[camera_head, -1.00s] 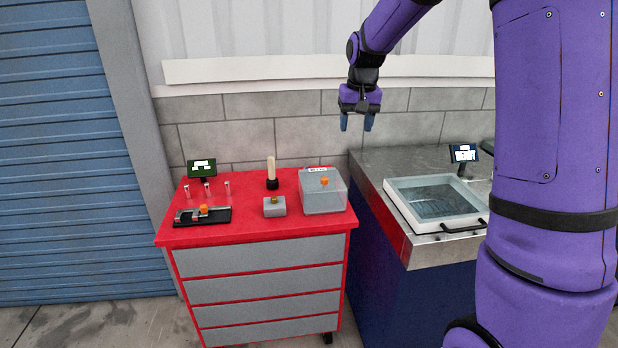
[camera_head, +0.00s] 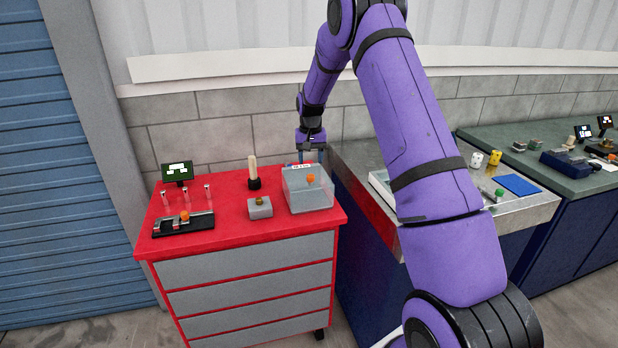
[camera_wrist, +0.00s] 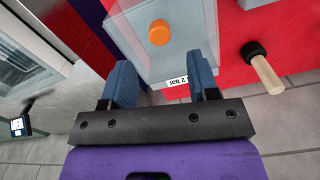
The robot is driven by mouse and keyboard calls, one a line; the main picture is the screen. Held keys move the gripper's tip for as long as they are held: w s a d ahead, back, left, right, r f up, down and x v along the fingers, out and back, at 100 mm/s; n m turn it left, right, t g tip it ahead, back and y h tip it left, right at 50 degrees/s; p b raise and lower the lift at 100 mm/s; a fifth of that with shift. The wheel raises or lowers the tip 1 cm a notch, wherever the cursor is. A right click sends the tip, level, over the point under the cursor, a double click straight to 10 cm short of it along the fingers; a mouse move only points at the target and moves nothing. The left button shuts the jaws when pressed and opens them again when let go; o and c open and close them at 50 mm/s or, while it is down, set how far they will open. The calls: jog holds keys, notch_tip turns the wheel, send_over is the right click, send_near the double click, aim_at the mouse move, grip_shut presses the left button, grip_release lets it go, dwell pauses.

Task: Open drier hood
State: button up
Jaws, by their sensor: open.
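A clear box-shaped cover (camera_head: 308,198) stands at the back right of the red cabinet top. It has a small white label at its back edge and an orange knob (camera_head: 310,180) inside or on it; I cannot tell which. It also shows in the wrist view (camera_wrist: 195,25). A white-framed, glass-topped unit (camera_head: 379,184) on the steel bench is mostly hidden behind my arm. I cannot tell for sure which of the two is the drier hood. My gripper (camera_head: 311,157) is open and empty at the box's back edge, its fingers (camera_wrist: 163,80) either side of the label in the wrist view.
The red cabinet top (camera_head: 226,222) also holds a grey block (camera_head: 260,209), a pale-handled tool (camera_head: 253,172), a black tray (camera_head: 183,224), several small posts and a screen (camera_head: 177,172). A block wall (camera_head: 225,133) stands behind. The steel bench (camera_head: 530,207) is at the right.

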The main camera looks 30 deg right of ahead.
aim_at(311, 175)
notch_tip(311, 175, down, 8)
jog(key=shift+r, duration=0.25)
grip_shut()
